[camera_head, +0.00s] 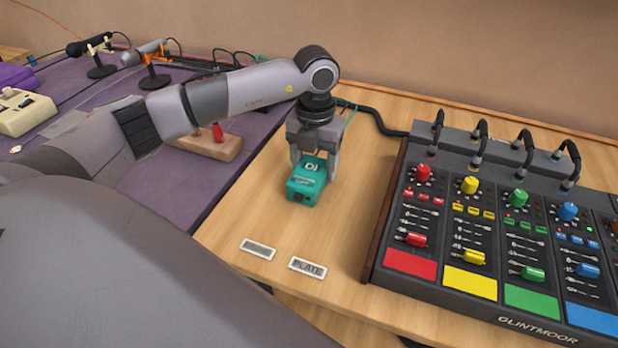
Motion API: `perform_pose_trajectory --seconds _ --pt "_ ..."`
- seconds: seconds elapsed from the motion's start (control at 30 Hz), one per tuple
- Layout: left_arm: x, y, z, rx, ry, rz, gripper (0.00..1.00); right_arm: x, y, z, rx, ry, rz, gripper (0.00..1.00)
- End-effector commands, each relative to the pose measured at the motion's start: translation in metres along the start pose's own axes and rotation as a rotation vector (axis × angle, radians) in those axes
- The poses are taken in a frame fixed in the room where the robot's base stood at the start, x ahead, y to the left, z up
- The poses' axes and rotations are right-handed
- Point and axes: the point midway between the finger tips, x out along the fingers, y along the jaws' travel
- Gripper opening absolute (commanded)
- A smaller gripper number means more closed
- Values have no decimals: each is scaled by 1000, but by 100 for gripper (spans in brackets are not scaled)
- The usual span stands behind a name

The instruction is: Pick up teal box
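The teal box (306,184) has "DI" lettering on its top and is on or just above the light wooden table, left of the mixer. My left gripper (315,162) points down over it from behind, with one finger at each side of the box's far part. The fingers are close to the box's sides, but I cannot tell whether they press on it. The lower parts of the fingers are partly hidden by the box. My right gripper is not in view.
A mixer (432,292) with coloured knobs fills the right side. A "PLATE" label (307,267) and another label (258,250) lie near the front edge. A wooden block (206,145) and microphones (90,45) are on the purple surface at left. A black cable (372,115) runs behind.

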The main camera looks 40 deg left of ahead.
Motion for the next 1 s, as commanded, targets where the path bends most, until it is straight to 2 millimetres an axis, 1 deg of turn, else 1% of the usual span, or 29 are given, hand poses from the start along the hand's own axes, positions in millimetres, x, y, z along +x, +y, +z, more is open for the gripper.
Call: perform_pose_trajectory --seconds 0.27,0.37,0.47,0.57,0.67,0.9,1.0 --pt "-2 0 0 0 -2 -1 25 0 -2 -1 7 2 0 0" --pt "-7 0 1 0 -3 -2 25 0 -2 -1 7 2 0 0" --pt "-16 0 1 0 -4 -1 25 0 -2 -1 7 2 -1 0" --pt "-33 0 1 0 -6 -3 25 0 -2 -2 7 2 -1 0" --pt "-57 0 2 -1 -8 -3 25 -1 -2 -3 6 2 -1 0" --pt "-133 -1 1 0 -7 -4 25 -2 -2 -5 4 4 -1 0" --pt "-160 0 1 0 -6 -2 25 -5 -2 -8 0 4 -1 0"
